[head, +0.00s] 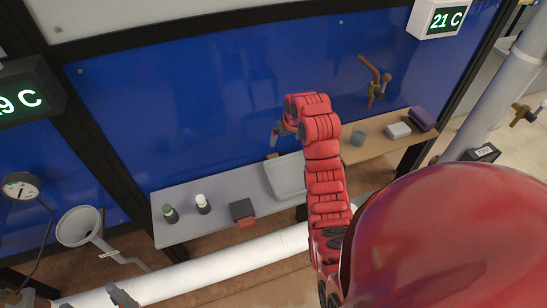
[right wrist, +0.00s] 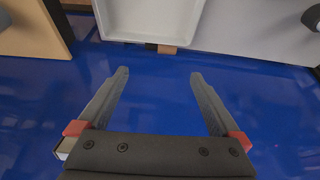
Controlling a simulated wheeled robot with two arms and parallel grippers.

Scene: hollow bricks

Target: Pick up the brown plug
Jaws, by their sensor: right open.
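A small brown block (head: 272,156), which looks like the brown plug, sits at the back edge of the shelf behind the white tray (head: 285,178), close to the blue wall. In the right wrist view the brown block (right wrist: 167,49) shows partly, at the tray's rim (right wrist: 140,40). My right gripper (head: 275,137) is just above it in the head view, mostly hidden by its own arm. In the wrist view my right gripper (right wrist: 158,85) is open and empty, with the block beyond the gap between its fingertips. My left gripper (head: 122,295) barely shows at the bottom left; its jaws are unclear.
A dark block (head: 242,210) with a reddish-brown piece (head: 247,223) stands on the grey shelf (head: 180,232). A grey cup (head: 358,138), a white block (head: 398,130) and a purple block (head: 423,118) are on the wooden shelf. The blue wall (head: 180,120) is close behind.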

